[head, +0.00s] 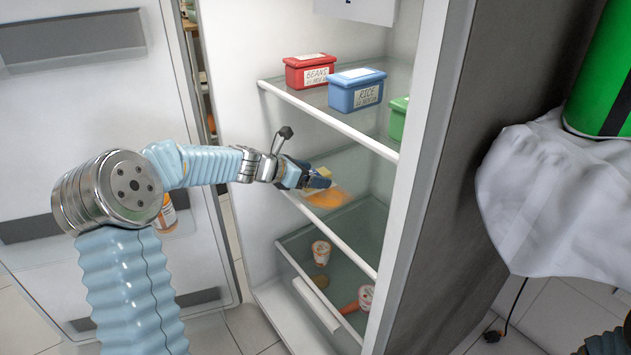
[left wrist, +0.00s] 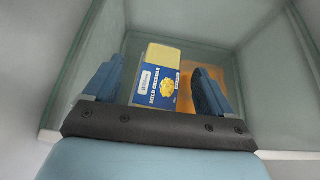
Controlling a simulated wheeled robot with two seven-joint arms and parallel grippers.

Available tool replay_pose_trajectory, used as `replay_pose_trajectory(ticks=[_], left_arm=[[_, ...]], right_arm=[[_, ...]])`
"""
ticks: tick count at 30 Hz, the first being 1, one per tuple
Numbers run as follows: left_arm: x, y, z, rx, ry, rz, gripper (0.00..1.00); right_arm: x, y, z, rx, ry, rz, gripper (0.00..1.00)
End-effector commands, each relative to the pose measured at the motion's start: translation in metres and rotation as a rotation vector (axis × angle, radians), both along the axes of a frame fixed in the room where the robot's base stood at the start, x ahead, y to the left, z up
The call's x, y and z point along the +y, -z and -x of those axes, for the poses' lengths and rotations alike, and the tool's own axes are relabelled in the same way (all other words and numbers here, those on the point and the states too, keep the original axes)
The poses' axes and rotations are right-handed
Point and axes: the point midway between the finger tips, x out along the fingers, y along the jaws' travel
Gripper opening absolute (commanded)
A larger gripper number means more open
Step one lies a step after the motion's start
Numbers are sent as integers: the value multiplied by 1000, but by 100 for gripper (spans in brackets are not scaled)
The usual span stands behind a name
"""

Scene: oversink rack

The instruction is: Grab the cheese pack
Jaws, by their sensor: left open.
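The cheese pack (left wrist: 157,82) is a yellow and blue block with a printed label. In the left wrist view it lies between the two fingers of my left gripper (left wrist: 160,88), which is open. In the head view my left gripper (head: 322,180) reaches into the fridge at the middle glass shelf, and the cheese pack (head: 316,176) is partly hidden behind its fingers. I cannot tell whether the fingers touch the pack. My right gripper is not clearly in view.
An orange item (head: 328,198) lies beside the pack on the middle shelf. Red (head: 309,70), blue (head: 356,90) and green (head: 398,118) boxes stand on the shelf above. The drawer below (head: 310,287) holds several items. The fridge's side wall (head: 430,180) bounds the right.

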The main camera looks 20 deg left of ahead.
Motion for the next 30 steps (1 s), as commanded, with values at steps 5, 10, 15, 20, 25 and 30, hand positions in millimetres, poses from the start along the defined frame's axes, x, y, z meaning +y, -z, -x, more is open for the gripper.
replay_pose_trajectory(ticks=[5, 10, 15, 20, 25, 30], left_arm=[[0, 0, 0, 0, 0, 0, 80], [0, 0, 0, 0, 0, -1, 54], [0, 0, 0, 0, 0, -1, 28], [0, -1, 0, -1, 0, 0, 9], [0, -1, 0, -1, 0, 0, 9], [0, -10, 0, -2, 1, -2, 9]], right_arm=[[0, 0, 0, 0, 0, 0, 43], [0, 0, 0, 0, 0, 0, 43], [0, 0, 0, 0, 0, 0, 43], [0, 0, 0, 0, 0, 0, 43], [0, 0, 0, 0, 0, 0, 43], [0, -5, 0, -1, 0, 1, 43]])
